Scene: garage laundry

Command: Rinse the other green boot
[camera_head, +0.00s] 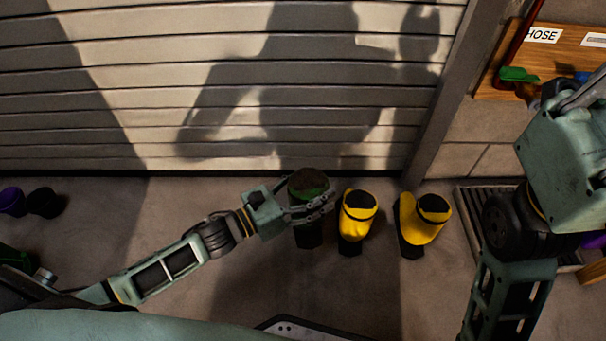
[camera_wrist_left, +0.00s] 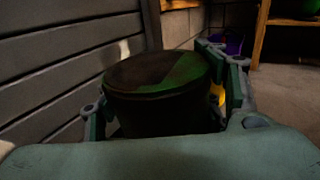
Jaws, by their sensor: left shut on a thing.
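A green boot (camera_head: 308,184) with brown, muddy-looking patches stands near the roller door in the head view. My left gripper (camera_head: 310,208) is shut on it from the left side, near its top. The boot's top fills the middle of the left wrist view (camera_wrist_left: 155,80), between the fingers, with a dark brown and green surface. Its lower part is in shadow. My right arm shows at the right of the head view, but its fingertips cannot be made out. A hose sign (camera_head: 544,35) is on a wooden board at the upper right.
Two yellow boots (camera_head: 357,215) (camera_head: 424,218) stand just right of the green boot. A floor grate (camera_head: 470,212) lies further right. Purple and dark boots (camera_head: 12,201) stand at the far left. The roller door (camera_head: 200,120) closes off the back.

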